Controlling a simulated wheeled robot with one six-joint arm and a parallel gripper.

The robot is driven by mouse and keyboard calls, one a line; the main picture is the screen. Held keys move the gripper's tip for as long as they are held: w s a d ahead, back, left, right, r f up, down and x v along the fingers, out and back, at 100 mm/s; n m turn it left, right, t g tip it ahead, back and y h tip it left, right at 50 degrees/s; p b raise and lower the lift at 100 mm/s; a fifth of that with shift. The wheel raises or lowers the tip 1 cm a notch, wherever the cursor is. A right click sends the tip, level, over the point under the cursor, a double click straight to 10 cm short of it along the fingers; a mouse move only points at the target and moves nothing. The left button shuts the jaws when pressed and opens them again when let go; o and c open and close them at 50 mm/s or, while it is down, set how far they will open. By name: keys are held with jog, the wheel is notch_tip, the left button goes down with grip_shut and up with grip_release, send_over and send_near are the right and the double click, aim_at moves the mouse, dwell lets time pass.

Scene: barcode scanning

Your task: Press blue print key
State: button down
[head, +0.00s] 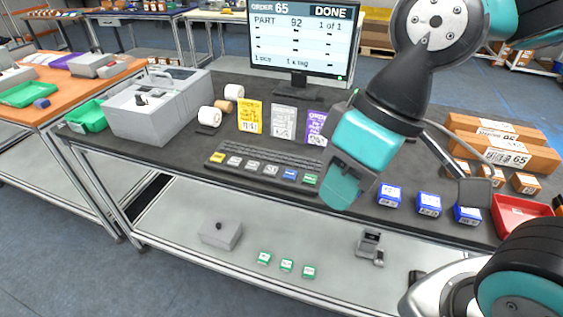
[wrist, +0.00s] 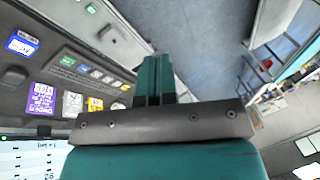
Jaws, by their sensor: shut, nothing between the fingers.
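The blue key (head: 290,174) is on the dark key strip (head: 255,163) at the table's front edge, between grey keys and a green key (head: 310,179). In the wrist view the blue key (wrist: 83,68) lies left of the fingers, next to the green key (wrist: 68,61). My gripper (head: 340,192) is shut and empty, its teal fingers pointing down just right of the strip's green end. In the wrist view my gripper (wrist: 154,72) shows its fingers together, apart from the keys. Lettering on the blue key is too small to read.
A monitor (head: 303,38) at the back reads order 65, DONE. Yellow, white and purple cards (head: 282,122) stand behind the strip. Blue boxes (head: 428,204) and a red tray (head: 520,216) are to the right. A grey printer-like machine (head: 160,105) stands left. A lower shelf lies below.

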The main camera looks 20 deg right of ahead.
jog(key=n+t+y+b, duration=0.1)
jog(key=n+t+b, duration=0.1)
jog(key=n+t, duration=0.65)
send_over(290, 175)
notch_tip(290, 175, down, 15)
jog(key=shift+g, duration=0.45)
jog(key=shift+n, duration=0.25)
notch_tip(290, 175, down, 8)
jog(key=b, duration=0.5)
jog(key=shift+f+b, duration=0.35)
jog(key=shift+b, duration=0.2)
jog(key=shift+f, duration=0.1)
jog(key=shift+f+b, duration=0.3)
jog(key=shift+b, duration=0.25)
